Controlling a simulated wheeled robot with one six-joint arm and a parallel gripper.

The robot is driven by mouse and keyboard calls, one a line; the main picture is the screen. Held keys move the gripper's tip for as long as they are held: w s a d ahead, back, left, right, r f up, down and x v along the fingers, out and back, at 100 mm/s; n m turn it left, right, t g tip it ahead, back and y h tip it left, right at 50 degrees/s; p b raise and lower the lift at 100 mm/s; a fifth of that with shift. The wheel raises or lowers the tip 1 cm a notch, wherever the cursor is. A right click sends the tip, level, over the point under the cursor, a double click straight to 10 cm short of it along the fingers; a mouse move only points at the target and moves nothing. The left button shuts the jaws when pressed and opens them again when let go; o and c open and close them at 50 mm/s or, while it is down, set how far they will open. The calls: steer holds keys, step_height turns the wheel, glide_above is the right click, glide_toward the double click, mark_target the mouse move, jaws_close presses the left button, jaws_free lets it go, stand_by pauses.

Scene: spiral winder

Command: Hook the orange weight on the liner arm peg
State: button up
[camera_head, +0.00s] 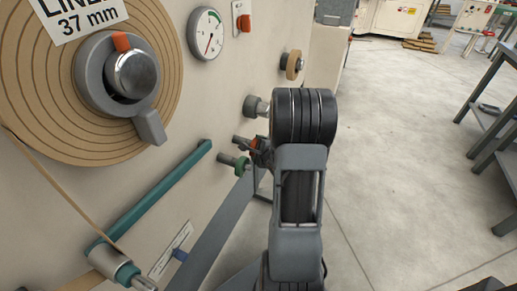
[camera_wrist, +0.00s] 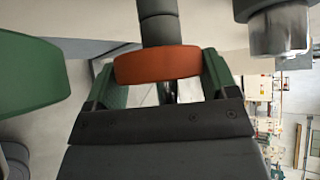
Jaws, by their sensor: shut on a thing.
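The orange weight (camera_wrist: 157,65) sits between my gripper's (camera_wrist: 158,80) two green-padded fingers in the wrist view. My gripper is shut on it. A dark stepped cylinder (camera_wrist: 158,22) lies directly beyond the weight; whether they touch, I cannot tell. In the head view only a bit of the orange weight (camera_head: 258,143) shows, partly hidden by my arm, close to the machine panel. The teal liner arm (camera_head: 160,190) slants down-left across the panel to a roller (camera_head: 115,268) at its lower end. I cannot tell which part there is the peg.
A tan-ringed knob (camera_head: 292,65) is higher up. The large paper roll (camera_head: 40,90) fills the upper left. Open floor (camera_head: 390,160) lies right of my arm.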

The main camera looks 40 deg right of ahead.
steer(key=c, duration=0.9)
steer(key=shift+o, duration=0.2)
steer(key=shift+r, duration=0.1)
